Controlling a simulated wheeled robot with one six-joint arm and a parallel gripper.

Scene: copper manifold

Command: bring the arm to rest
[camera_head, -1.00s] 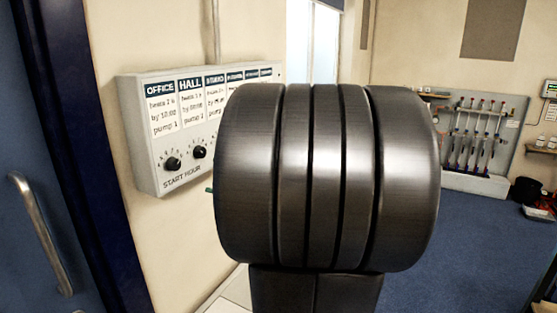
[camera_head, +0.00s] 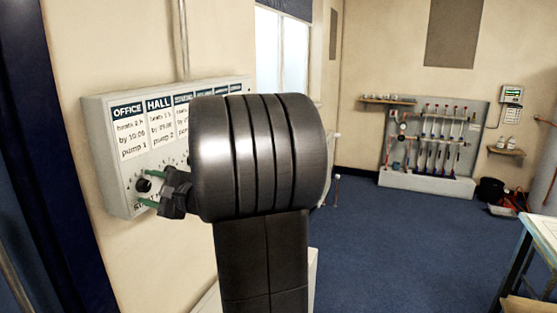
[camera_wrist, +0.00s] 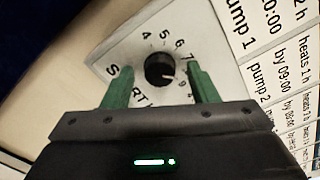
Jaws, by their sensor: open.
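My gripper (camera_head: 146,187) shows at the left of the head view, pointing left toward a wall-mounted control box (camera_head: 107,160). Its green fingers are apart and empty. In the wrist view, the gripper (camera_wrist: 160,72) frames a black dial knob (camera_wrist: 159,69) between its two fingers, with a gap on both sides. The knob's white mark points right, toward the lower numbers of its scale. The same knob (camera_head: 143,185) shows under the OFFICE label in the head view. I cannot tell how deep the fingertips reach beside it. My dark arm hides the box's right part.
A dark blue door frame (camera_head: 60,150) stands close at the left. Blue floor (camera_head: 390,250) lies open to the right. A grey panel of pipes (camera_head: 432,140) stands at the far wall, and a table (camera_head: 540,250) is at the right edge.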

